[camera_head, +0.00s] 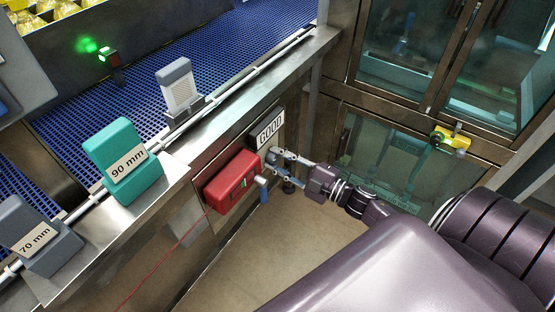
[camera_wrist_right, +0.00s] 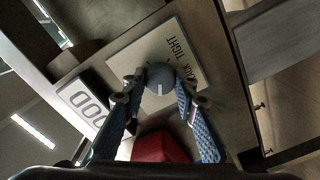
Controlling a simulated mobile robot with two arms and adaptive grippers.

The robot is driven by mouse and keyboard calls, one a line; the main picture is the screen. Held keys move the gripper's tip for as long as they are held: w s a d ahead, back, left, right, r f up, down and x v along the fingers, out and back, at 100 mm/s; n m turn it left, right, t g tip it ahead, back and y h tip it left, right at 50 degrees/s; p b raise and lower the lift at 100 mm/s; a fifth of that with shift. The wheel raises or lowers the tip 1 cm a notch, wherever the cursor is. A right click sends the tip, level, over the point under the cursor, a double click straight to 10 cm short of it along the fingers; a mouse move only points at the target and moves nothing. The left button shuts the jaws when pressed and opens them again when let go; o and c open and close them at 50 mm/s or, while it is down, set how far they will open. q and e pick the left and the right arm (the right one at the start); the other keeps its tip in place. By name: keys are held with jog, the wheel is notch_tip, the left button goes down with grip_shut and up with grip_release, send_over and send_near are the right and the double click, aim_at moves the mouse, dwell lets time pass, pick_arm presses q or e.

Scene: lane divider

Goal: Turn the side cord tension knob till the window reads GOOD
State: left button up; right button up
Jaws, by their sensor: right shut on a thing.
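The tension knob (camera_wrist_right: 160,80) is a dark round knob with a pale line, on a light plate (camera_wrist_right: 190,45) printed with partly covered lettering that ends in TIGHT. My right gripper (camera_wrist_right: 160,76) is shut on the knob, one finger on each side. In the head view my right gripper (camera_head: 277,166) reaches in from the right to the conveyor's side and mostly hides the knob. The window (camera_head: 270,130) above it reads GOOD. In the wrist view the window (camera_wrist_right: 83,99) is partly cut by a finger. My left gripper is not in view.
A red box (camera_head: 232,178) with a red cord is mounted just left of the knob; it also shows in the wrist view (camera_wrist_right: 158,148). A teal 90 mm block (camera_head: 128,165) and a grey 70 mm block (camera_head: 38,235) sit on the conveyor's rail. The floor (camera_head: 285,230) below is clear.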

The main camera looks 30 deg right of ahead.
jog(key=o, duration=1.1)
jog(key=shift+o, duration=0.2)
jog(key=shift+s, duration=0.1)
jog(key=v, duration=1.1)
jog(key=shift+s+d, duration=0.2)
jog(key=shift+s, duration=0.15)
jog(key=shift+f, duration=0.1)
